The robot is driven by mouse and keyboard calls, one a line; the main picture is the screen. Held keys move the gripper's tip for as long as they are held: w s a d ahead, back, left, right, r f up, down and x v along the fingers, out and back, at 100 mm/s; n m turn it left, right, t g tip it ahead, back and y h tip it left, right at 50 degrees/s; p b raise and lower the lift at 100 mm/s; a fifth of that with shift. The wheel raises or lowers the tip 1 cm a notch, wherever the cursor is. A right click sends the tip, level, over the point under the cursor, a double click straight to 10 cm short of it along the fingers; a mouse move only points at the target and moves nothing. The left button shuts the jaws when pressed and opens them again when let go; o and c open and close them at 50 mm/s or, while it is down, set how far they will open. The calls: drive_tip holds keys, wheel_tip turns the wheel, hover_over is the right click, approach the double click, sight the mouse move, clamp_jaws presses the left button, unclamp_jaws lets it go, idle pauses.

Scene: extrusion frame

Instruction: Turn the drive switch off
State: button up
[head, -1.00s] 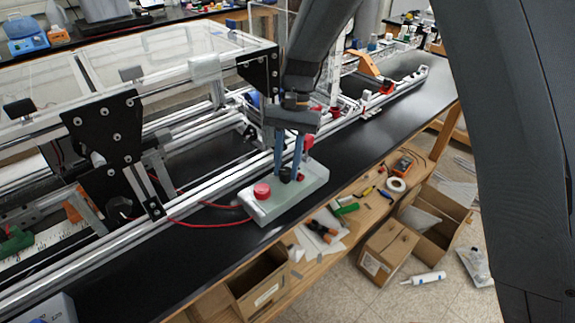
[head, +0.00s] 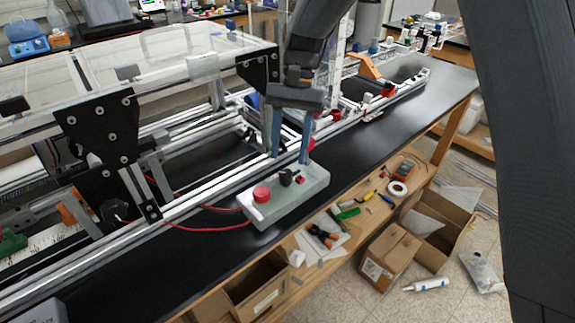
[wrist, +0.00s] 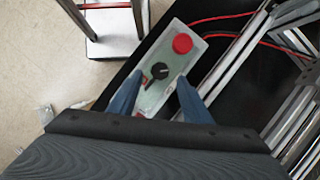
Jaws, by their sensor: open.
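A pale grey-green control box (head: 268,212) lies on the black bench, with a red round button (head: 262,194) at its left end. The drive switch seems to be the black knob (head: 286,177) near the middle of its top; it also shows in the wrist view (wrist: 159,70), with a small red mark beside it at lower left. I cannot read its setting. My gripper (head: 290,160) is open and empty above the box, its blue fingers apart. In the wrist view the fingertips (wrist: 161,77) lie on either side of the knob, and it looks untouched.
An aluminium extrusion frame (head: 190,186) with clear panels runs along the left of the box. A red cable (head: 205,229) leaves the box's left end. Below, a wooden shelf holds tools and a cardboard box (head: 255,290). Bare black bench (head: 390,120) lies to the right.

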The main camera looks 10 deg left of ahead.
drive_tip(key=shift+b+v, duration=0.3)
drive_tip(key=shift+v, duration=1.1)
drive_tip(key=s+d+f+t, duration=0.2)
drive_tip(key=s+d, duration=0.2)
drive_tip(key=d, duration=0.5)
drive_tip(key=s+d+f+n+t+b, duration=0.1)
drive_tip(key=s+d+f+t, duration=0.1)
drive_tip(key=d, duration=0.7)
drive_tip(key=s+d+f+n+t+b, duration=0.1)
drive_tip(key=s+d+f, duration=0.2)
drive_tip(key=s+d, duration=0.3)
drive_tip(key=d, duration=0.3)
drive_tip(key=shift+s+d+f+t+h, duration=0.25)
drive_tip(key=shift+s+d+t+h, duration=0.1)
drive_tip(key=shift+d+t+h, duration=0.05)
